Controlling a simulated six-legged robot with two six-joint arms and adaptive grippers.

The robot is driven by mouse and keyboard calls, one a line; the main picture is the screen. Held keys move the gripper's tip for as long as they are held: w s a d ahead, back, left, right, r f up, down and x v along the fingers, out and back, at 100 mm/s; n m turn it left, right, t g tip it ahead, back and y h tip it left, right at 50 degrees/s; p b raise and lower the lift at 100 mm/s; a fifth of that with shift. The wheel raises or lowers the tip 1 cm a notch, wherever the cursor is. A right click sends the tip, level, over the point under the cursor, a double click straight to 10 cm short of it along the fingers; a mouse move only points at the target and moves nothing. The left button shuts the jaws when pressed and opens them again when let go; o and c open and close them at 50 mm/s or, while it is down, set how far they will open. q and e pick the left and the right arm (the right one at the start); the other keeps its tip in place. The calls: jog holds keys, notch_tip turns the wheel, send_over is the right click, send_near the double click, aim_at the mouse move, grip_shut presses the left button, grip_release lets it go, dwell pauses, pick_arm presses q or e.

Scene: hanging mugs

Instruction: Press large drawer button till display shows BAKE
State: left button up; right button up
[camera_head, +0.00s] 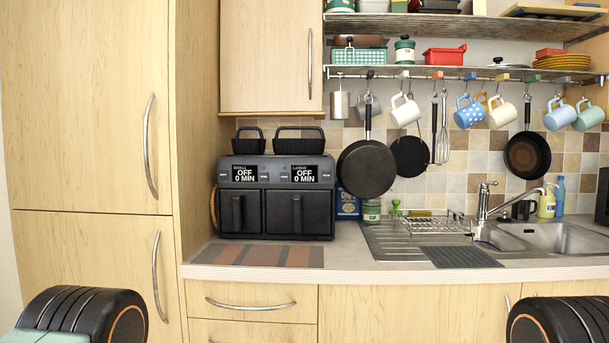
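A black two-drawer air fryer (276,190) stands on the counter, left of centre. Its left display (246,173) reads SMALL, OFF, 0 MIN. Its right display (304,173) reads LARGE, OFF, 0 MIN. Below them are the left drawer (239,212) and the wider right drawer (297,212), both closed. The large drawer button is too small to make out. Black rounded parts of my arms show at the bottom left and bottom right corners, well apart from the fryer. Neither gripper is in view.
A striped mat (258,255) lies before the fryer. Two black baskets stand on top of it. A hanging pan (366,168) is close on its right, with a green-lidded jar (371,211) below. Mugs hang from a rail. Tall cabinets (90,110) stand left.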

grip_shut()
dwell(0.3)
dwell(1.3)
